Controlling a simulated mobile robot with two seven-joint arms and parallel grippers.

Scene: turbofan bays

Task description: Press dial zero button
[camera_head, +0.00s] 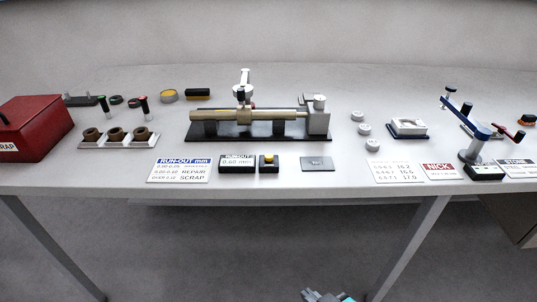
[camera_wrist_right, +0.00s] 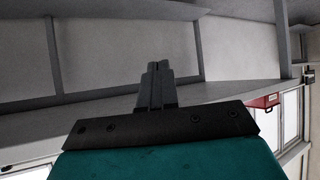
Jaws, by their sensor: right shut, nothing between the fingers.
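A small black box with a yellow button (camera_head: 268,160) on top stands near the front edge of the table, in the middle. It sits just right of a dark run-out display (camera_head: 237,163) that reads about 0.60. Behind them is a run-out fixture (camera_head: 258,131) with a brass-coloured shaft and a dial gauge (camera_head: 242,88) on a stand above it. My right gripper (camera_head: 325,296) shows only at the bottom edge of the head view, below and in front of the table. In the right wrist view its fingers (camera_wrist_right: 157,85) are together and empty. My left gripper is not in view.
A run-out sign (camera_head: 180,170) lies left of the display and a grey plate (camera_head: 318,164) lies to the right. A red scrap box (camera_head: 35,128), a holder with brown rings (camera_head: 118,138) and a blue-armed device (camera_head: 470,130) stand farther out. Space before the table is clear.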

